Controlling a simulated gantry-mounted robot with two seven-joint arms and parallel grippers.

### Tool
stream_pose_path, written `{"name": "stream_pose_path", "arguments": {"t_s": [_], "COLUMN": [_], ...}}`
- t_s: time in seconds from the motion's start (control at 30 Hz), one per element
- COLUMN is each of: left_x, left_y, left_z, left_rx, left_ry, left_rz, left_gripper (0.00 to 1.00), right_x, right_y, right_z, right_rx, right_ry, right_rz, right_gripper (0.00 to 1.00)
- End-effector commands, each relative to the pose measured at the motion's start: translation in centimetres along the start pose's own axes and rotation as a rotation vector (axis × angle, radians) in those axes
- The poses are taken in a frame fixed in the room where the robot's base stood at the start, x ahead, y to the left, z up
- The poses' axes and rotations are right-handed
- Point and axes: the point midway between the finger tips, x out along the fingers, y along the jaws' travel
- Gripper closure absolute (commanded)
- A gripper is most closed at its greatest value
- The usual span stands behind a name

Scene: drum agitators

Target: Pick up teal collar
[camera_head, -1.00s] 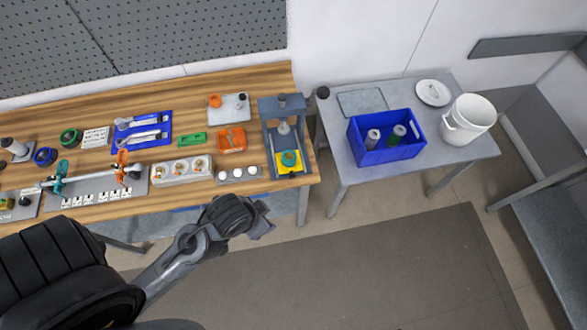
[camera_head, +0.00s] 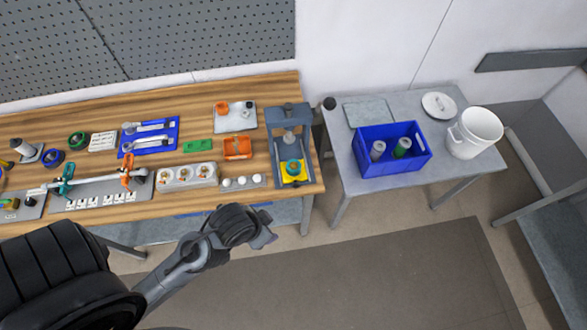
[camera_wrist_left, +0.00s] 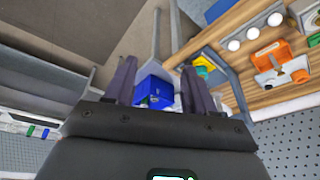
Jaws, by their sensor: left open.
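A teal collar (camera_head: 292,166) sits on a yellow plate (camera_head: 293,180) at the base of a grey-blue press frame (camera_head: 290,112), at the right end of the wooden bench. In the left wrist view, teal and yellow parts (camera_wrist_left: 203,68) show small beyond the right finger, partly covered. My left gripper (camera_head: 264,238) is in front of the bench edge, below and left of the collar in the head view, clear of it. In the left wrist view its fingers (camera_wrist_left: 158,72) stand apart with nothing held between them. My right gripper is in neither view.
Left of the press are an orange holder (camera_head: 238,147), a strip of white balls (camera_head: 243,181) and a grey block with round fittings (camera_head: 188,177). A grey side table (camera_head: 350,188) holds a blue crate (camera_head: 392,165) and white bucket (camera_head: 474,133). Floor before the bench is open.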

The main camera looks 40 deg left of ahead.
Motion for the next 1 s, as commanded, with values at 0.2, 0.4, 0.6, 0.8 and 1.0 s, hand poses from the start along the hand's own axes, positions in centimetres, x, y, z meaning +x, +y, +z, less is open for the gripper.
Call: {"name": "stream_pose_path", "arguments": {"t_s": [0.2, 0.4, 0.6, 0.8, 1.0], "left_x": [0.01, 0.01, 0.01, 0.01, 0.04], "left_y": [0.00, 0.00, 0.00, 0.00, -0.03], "left_z": [0.01, 0.01, 0.01, 0.01, -0.19], "left_rx": [0.000, 0.000, 0.000, 0.000, -0.007], "left_ry": [0.000, 0.000, 0.000, 0.000, 0.010], "left_rz": [0.000, 0.000, 0.000, 0.000, -0.001], "left_gripper": [0.45, 0.45, 0.19, 0.07, 0.07], "right_x": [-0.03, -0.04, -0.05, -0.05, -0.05], "right_y": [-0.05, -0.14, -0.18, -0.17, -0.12], "right_z": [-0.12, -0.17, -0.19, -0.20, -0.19], "right_rx": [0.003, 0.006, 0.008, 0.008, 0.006], "right_ry": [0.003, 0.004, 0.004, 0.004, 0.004], "right_rz": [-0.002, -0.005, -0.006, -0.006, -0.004], "right_gripper": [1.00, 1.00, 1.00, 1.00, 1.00]}}
